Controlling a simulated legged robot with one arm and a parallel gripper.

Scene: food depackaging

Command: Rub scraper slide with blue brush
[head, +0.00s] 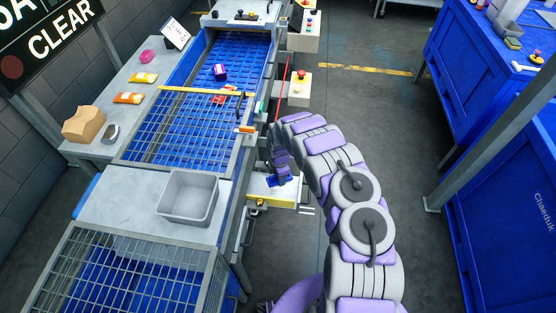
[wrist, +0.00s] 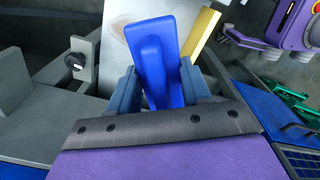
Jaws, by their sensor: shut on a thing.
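My gripper (wrist: 160,92) is shut on the blue brush (wrist: 157,45), which stands between the two fingers in the wrist view. In the head view, the gripper (head: 279,176) is low beside the conveyor's right side, and the blue brush (head: 274,182) shows small beneath it. A pale plate (wrist: 124,33) with a brownish smear lies behind the brush in the wrist view. It looks like the scraper slide, and it also shows in the head view (head: 262,188) under the gripper. I cannot tell whether the brush touches it. The brush's bristles are hidden.
A yellow bar (wrist: 199,35) runs beside the plate. The blue conveyor (head: 205,100) under a metal grid lies to the left, with a grey bin (head: 188,196) on a ledge. A red button box (head: 300,87) stands beyond. Floor to the right is clear up to a blue cabinet (head: 515,185).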

